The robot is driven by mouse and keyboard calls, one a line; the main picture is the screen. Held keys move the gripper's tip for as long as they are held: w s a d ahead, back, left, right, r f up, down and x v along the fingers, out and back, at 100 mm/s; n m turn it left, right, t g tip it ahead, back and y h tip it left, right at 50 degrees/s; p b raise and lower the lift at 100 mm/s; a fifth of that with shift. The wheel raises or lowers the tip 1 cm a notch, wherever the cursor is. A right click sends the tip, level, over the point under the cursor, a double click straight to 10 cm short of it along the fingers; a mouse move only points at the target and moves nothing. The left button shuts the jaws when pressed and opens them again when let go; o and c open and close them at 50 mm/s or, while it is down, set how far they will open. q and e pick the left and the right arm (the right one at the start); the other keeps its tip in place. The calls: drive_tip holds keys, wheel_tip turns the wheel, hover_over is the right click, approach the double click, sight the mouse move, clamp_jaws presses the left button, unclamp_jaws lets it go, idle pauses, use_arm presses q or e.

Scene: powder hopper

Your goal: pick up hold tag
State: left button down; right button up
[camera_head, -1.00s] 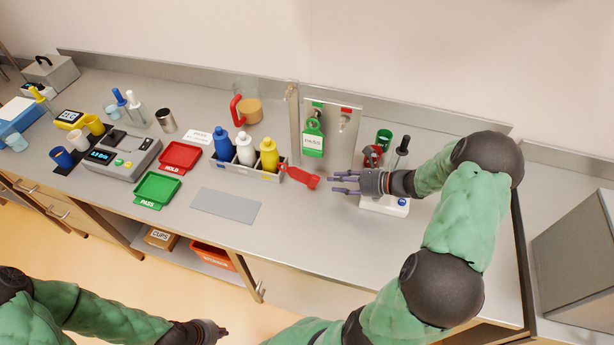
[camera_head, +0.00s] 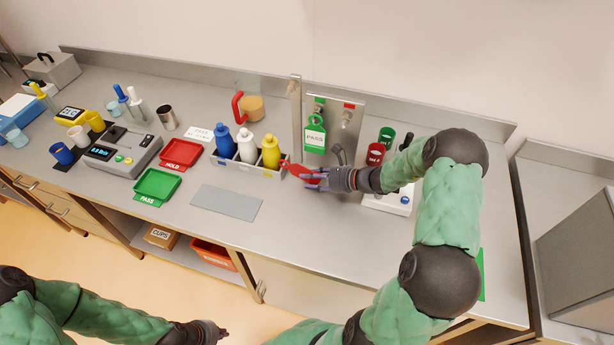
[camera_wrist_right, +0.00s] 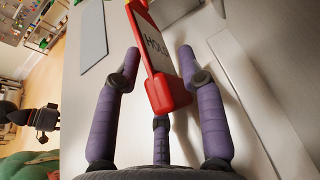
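The hold tag (camera_head: 300,171) is red with a pale face. In the right wrist view, the tag (camera_wrist_right: 156,48) shows the letters HOLD and lies tilted between my purple fingers. My right gripper (camera_head: 312,178) is around the tag, just right of the bottle rack. How far the tag is off the counter is hard to tell. My left gripper (camera_head: 222,332) is low, in front of the counter, its fingers too small to read.
A rack (camera_head: 246,168) with blue, white and yellow bottles stands left of the right gripper. Behind is a metal panel (camera_head: 345,125) with a green PASS tag (camera_head: 314,136). A red cup (camera_head: 376,153) and white stand (camera_head: 388,200) are to the right. A grey mat (camera_head: 226,203) lies bare.

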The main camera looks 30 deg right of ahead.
clamp_jaws()
drive_tip(key=shift+r+p, duration=0.3)
drive_tip(key=shift+r, duration=0.5)
drive_tip(key=s+a+r+p, duration=0.3)
drive_tip(key=s+a+r, duration=0.4)
drive_tip(key=a+r, duration=0.4)
drive_tip(key=shift+a+r, duration=0.2)
drive_tip(key=shift+a, duration=0.35)
